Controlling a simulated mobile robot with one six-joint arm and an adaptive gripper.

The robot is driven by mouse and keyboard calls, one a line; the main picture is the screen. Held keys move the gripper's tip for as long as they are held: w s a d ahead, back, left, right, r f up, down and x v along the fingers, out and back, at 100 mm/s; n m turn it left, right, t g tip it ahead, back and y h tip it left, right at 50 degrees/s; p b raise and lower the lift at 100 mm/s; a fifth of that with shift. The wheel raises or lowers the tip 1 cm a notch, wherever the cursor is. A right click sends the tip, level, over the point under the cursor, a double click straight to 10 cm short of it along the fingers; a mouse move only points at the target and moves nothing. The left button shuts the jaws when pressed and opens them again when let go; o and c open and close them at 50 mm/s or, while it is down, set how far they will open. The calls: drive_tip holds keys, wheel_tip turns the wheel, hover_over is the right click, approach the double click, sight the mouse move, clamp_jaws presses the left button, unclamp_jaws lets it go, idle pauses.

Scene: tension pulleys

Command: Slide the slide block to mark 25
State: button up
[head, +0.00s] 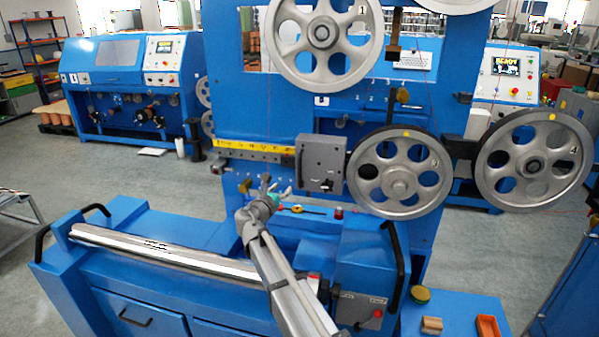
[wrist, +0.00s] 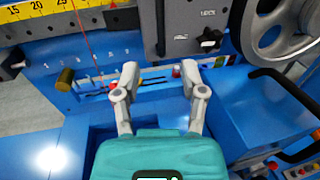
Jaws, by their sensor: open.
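The slide block (head: 321,162) is a grey box on the rail under the yellow scale (head: 240,146), near the scale's right end. In the wrist view the slide block (wrist: 178,38) fills the top middle, with a black knob (wrist: 210,40) and a LOCK label on its face. The scale in the wrist view (wrist: 38,10) shows 15, 20 and 25; the block stands to the right of 25. My gripper (head: 268,186) is open and empty, below and left of the block. In the wrist view my gripper (wrist: 160,68) has its fingers spread below the block, apart from it.
A spoked pulley (head: 398,172) stands right of the block, with another pulley (head: 533,160) farther right. A red-topped peg (head: 338,213) and small tools lie on the ledge below. A polished roller (head: 160,250) lies in front at left. A brass knob (wrist: 65,79) sticks out at left.

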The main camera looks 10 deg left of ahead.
sight(299, 171)
drive_tip(key=x, duration=1.3)
drive_tip(key=shift+w+d+f, duration=0.1)
drive_tip(key=shift+w+d, duration=0.05)
drive_tip(key=shift+w, duration=0.2)
clamp_jaws()
